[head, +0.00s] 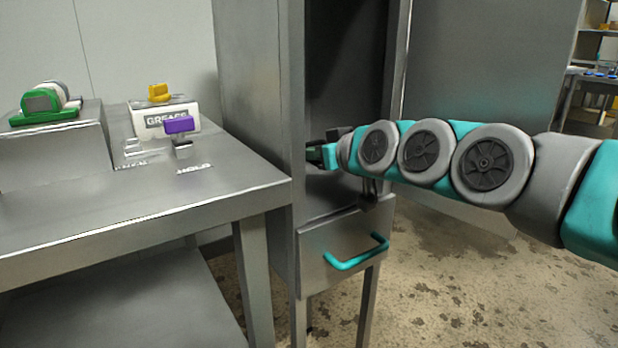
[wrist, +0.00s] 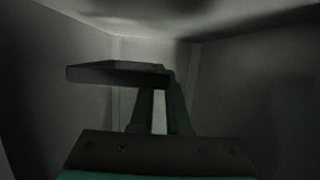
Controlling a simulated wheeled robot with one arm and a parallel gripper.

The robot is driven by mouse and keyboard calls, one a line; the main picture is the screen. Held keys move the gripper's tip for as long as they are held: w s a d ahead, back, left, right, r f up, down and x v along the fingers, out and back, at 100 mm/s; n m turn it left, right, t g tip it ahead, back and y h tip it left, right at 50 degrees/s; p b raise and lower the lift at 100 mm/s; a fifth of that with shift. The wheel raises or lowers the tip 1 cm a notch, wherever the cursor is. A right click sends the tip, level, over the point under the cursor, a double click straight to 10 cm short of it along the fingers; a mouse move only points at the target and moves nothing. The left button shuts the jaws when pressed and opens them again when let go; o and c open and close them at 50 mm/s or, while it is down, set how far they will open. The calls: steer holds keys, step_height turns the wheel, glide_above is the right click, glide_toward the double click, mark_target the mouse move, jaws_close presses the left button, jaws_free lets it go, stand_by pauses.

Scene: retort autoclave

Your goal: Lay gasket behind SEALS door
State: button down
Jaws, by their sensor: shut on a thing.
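My gripper (head: 324,155) reaches into an open upright metal cabinet (head: 255,110) in the head view. In the wrist view my gripper (wrist: 158,88) is shut on a dark flat slab (wrist: 110,73), which I take to be the gasket. The slab sticks out to the left of the fingers and appears roughly level, inside a dim grey compartment. I cannot tell whether it touches any surface. In the head view I cannot make out the gasket. A large metal door (head: 485,85) stands open right of the cabinet; no SEALS lettering is readable.
A drawer front with a teal handle (head: 357,254) lies below the opening. Cabinet walls closely surround my gripper.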

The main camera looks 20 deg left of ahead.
mark_target(311, 185)
steer(key=shift+f+b, duration=0.3)
steer(key=shift+f, duration=2.05)
steer(key=shift+f, duration=0.15)
steer(key=c, duration=0.9)
jaws_free()
steer(key=shift+r, duration=0.2)
steer(key=v, duration=1.2)
steer(key=shift+p, duration=0.3)
